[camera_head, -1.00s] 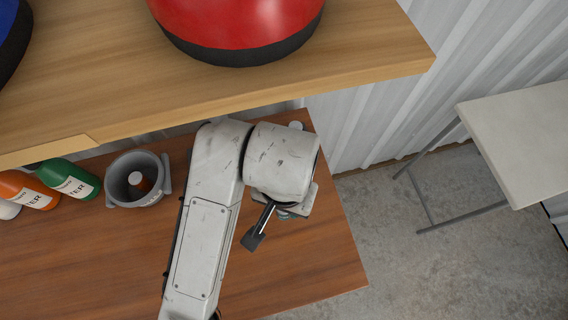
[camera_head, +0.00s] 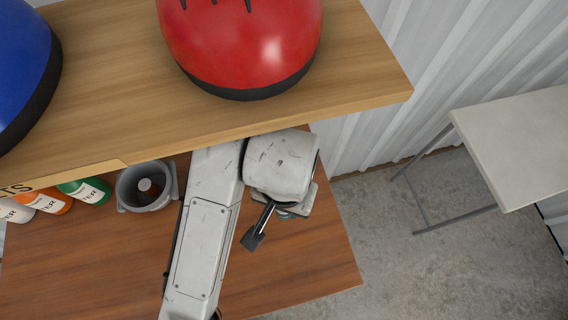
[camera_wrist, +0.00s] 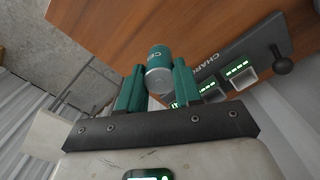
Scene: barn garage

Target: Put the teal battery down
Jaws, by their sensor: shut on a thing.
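The teal battery (camera_wrist: 158,56) is a short cylinder with white lettering and a pale metallic end, seen in the wrist view. My gripper (camera_wrist: 159,78) is shut on it, with one teal finger on each side. The battery shows against the brown wooden bench top (camera_wrist: 120,22); whether it touches the bench I cannot tell. A dark charger (camera_wrist: 225,58) with lettering starting "CHAR" and bays with green lit bars lies to the right of the battery.
A wooden shelf (camera_head: 110,110) overhangs the bench (camera_head: 100,260), carrying a red dome-shaped object (camera_head: 245,45) and a blue one (camera_head: 20,75). A grey cup-like holder (camera_head: 147,200) and several bottles (camera_head: 90,190) stand at left. A pale table (camera_head: 520,140) is at right.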

